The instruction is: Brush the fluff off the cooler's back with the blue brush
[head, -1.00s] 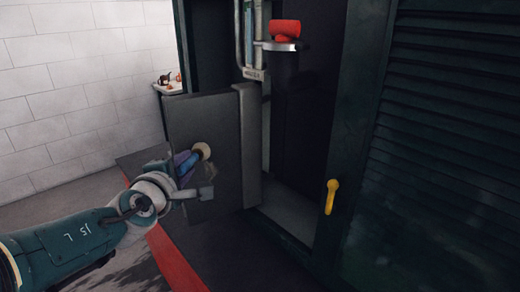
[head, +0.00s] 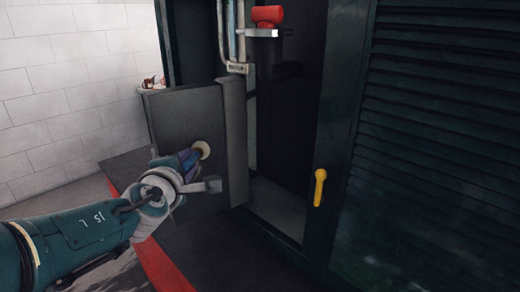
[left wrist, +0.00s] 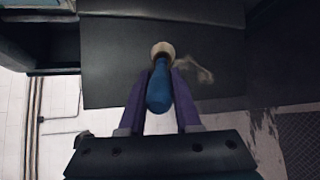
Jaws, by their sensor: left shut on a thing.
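My left gripper (head: 187,163) has purple fingers and is shut on the blue handle of the brush (left wrist: 158,88). The brush's round cream head (head: 202,150) points away from the gripper, at or just in front of a flat dark grey panel (head: 172,112), which looks like the cooler's back. I cannot tell whether the head touches it. In the left wrist view a pale, curled wisp (left wrist: 198,72), perhaps the fluff, shows against the panel (left wrist: 115,50), right of the brush head. The wisp is not clear in the head view. My right gripper is not in view.
Right of the panel is a dark open recess with a red-capped pipe (head: 267,15). A yellow handle (head: 319,187) is on the frame beside a louvred dark green wall (head: 440,130). A red edge (head: 165,268) runs below my left arm. A pale block wall (head: 60,90) is at left.

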